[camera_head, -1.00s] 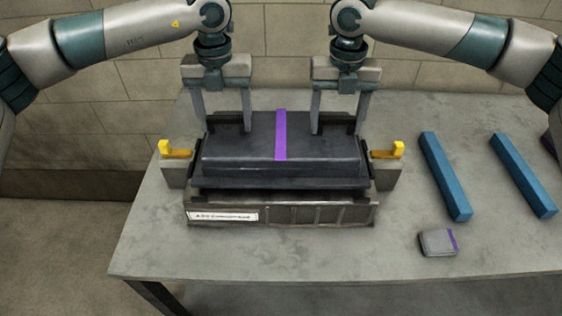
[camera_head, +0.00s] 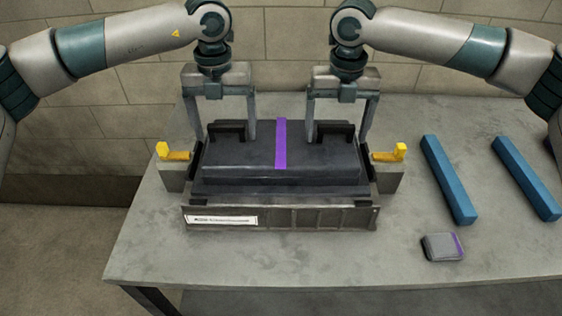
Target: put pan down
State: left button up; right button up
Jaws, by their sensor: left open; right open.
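The pan (camera_head: 235,160), a dark flat-topped piece with a purple stripe across its middle, lies level on the dark grey block (camera_head: 318,217) with a white label on the table. It bears a black left handle (camera_head: 226,130) and right handle (camera_head: 335,131) on top. My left gripper (camera_head: 225,135) is open, with its fingers apart on either side of the left handle. My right gripper (camera_head: 340,135) is open in the same way around the right handle. Whether any finger touches the pan cannot be told.
Yellow clamps on grey mounts stand at the left (camera_head: 172,153) and right (camera_head: 390,154) of the block. Two blue bars (camera_head: 447,180) (camera_head: 525,178) and a small grey piece (camera_head: 440,247) with a purple stripe lie to the right. The table (camera_head: 300,262) is bare in front. A brick wall stands behind.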

pick_arm(q)
notch_tip(320, 180, up, 12)
dwell(0.6)
pick_arm(e)
jog(key=shift+r, duration=0.1)
notch_tip(320, 180, up, 12)
dwell(0.8)
dwell(0.4)
